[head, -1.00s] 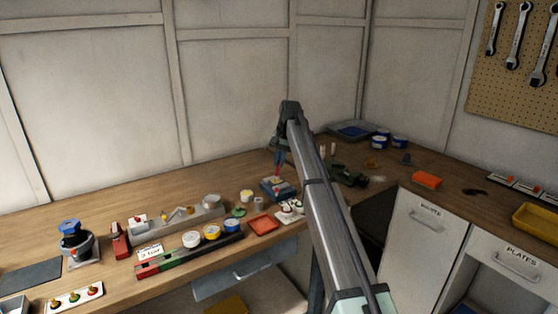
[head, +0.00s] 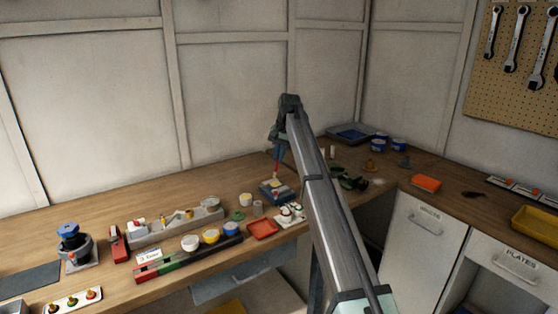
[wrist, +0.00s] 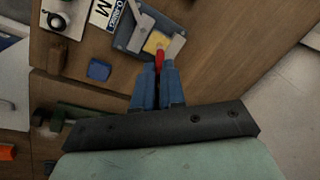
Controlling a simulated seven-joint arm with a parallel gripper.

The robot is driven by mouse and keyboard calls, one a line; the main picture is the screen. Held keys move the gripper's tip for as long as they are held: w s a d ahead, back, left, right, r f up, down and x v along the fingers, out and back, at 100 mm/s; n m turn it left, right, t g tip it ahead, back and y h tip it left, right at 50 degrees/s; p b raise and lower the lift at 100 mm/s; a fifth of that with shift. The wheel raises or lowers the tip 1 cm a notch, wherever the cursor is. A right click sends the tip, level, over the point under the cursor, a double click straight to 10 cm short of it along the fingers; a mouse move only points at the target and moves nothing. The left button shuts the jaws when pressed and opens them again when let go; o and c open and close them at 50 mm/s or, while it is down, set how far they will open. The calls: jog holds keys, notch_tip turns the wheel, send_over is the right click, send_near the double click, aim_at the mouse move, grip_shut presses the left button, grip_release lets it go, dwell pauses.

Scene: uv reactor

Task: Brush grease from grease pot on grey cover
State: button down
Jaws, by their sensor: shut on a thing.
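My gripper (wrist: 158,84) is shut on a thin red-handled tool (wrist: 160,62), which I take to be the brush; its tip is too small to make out. In the head view my gripper (head: 278,158) is above a small blue-grey box (head: 270,197) with a pale yellow patch on top. In the wrist view the red tool points at the yellow patch (wrist: 154,41) beside a grey plate on this box (wrist: 124,38). I cannot tell whether it touches. Small pots stand to the left: white (head: 190,243), yellow (head: 210,236) and blue (head: 231,228). I cannot tell which is the grease pot, nor identify the grey cover surely.
A red tray (head: 263,229) and a white piece with several knobs (head: 290,213) stand close in front of the box. A long grey holder (head: 178,225) lies left. Dark green items (head: 352,182) are right of my arm.

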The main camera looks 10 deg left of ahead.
jog(key=shift+r, duration=1.75)
